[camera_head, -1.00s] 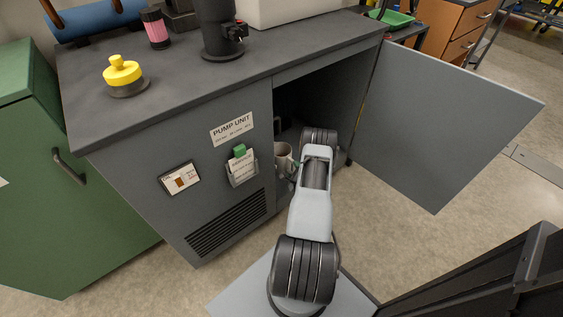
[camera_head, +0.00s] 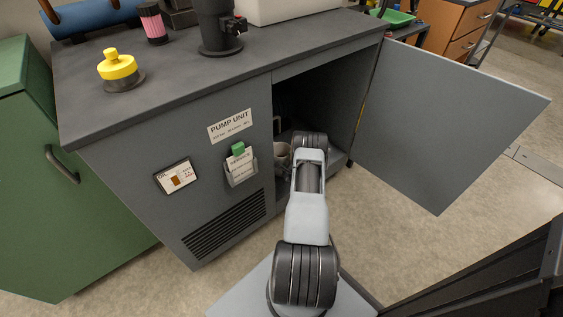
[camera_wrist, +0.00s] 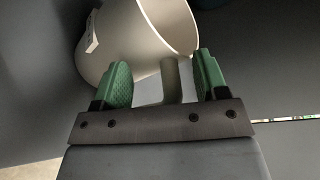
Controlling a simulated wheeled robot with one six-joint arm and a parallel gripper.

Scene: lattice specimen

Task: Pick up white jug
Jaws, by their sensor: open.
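The white jug (camera_wrist: 130,38) fills the upper left of the wrist view, its open mouth facing up and right and a label on its side. Its handle (camera_wrist: 172,80) points toward my gripper (camera_wrist: 161,72). The two green fingers are apart, one on each side of the handle. I cannot tell whether either finger touches it. In the head view the jug (camera_head: 282,154) shows pale inside the cabinet opening, partly covered by my arm. My fingers are hidden there.
The grey PUMP UNIT cabinet (camera_head: 165,185) has its door (camera_head: 445,120) swung open to the right. Its side walls and top edge surround my arm. A yellow-topped item (camera_head: 118,66) and a black cylinder (camera_head: 216,25) stand on top. A green cabinet (camera_head: 60,190) is at left.

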